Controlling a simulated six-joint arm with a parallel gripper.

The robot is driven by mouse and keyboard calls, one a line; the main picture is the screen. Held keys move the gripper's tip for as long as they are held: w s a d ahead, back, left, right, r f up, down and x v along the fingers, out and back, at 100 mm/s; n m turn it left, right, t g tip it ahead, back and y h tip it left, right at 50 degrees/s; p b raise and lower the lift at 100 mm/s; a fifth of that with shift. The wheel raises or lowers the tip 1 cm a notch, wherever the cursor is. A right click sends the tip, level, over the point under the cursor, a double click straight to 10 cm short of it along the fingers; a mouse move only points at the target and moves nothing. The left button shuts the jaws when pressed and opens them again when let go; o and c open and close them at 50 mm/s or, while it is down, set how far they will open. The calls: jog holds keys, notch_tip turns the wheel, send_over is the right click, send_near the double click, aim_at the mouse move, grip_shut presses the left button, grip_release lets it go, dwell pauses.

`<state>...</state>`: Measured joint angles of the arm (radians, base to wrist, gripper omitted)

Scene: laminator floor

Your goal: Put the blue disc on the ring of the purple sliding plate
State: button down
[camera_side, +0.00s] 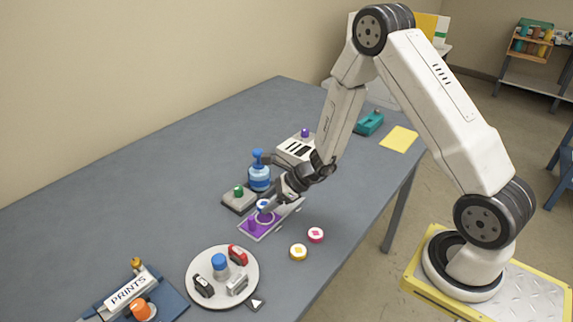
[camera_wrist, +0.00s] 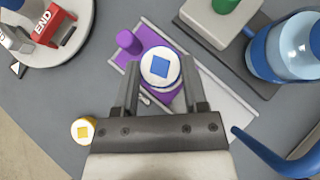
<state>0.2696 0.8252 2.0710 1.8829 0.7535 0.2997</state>
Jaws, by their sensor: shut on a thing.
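The blue disc (camera_wrist: 160,67), white on top with a blue square, is between my gripper's fingertips in the wrist view. It also shows as a small blue and white spot in the side view (camera_side: 264,204). My gripper (camera_wrist: 160,88) is shut on it, over the purple sliding plate (camera_wrist: 148,36). The plate has a purple knob (camera_wrist: 129,42) at one end and lies on a grey rail in the side view (camera_side: 256,229). The ring (camera_side: 265,218) shows just under the disc. I cannot tell whether the disc touches it.
A blue pump bottle (camera_side: 260,172) and a box with a green knob (camera_side: 238,197) stand close behind the plate. A yellow disc (camera_side: 298,252) and a pink disc (camera_side: 316,235) lie in front. A round white turntable (camera_side: 207,298) stands at front left.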

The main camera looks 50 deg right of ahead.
aim_at(257, 219)
jog(key=shift+f, duration=0.15)
jog(key=shift+f, duration=1.65)
jog(key=shift+c, duration=0.6)
grip_release()
jog(key=shift+f, duration=0.15)
jog(key=shift+r, duration=0.2)
jog(key=v, duration=1.2)
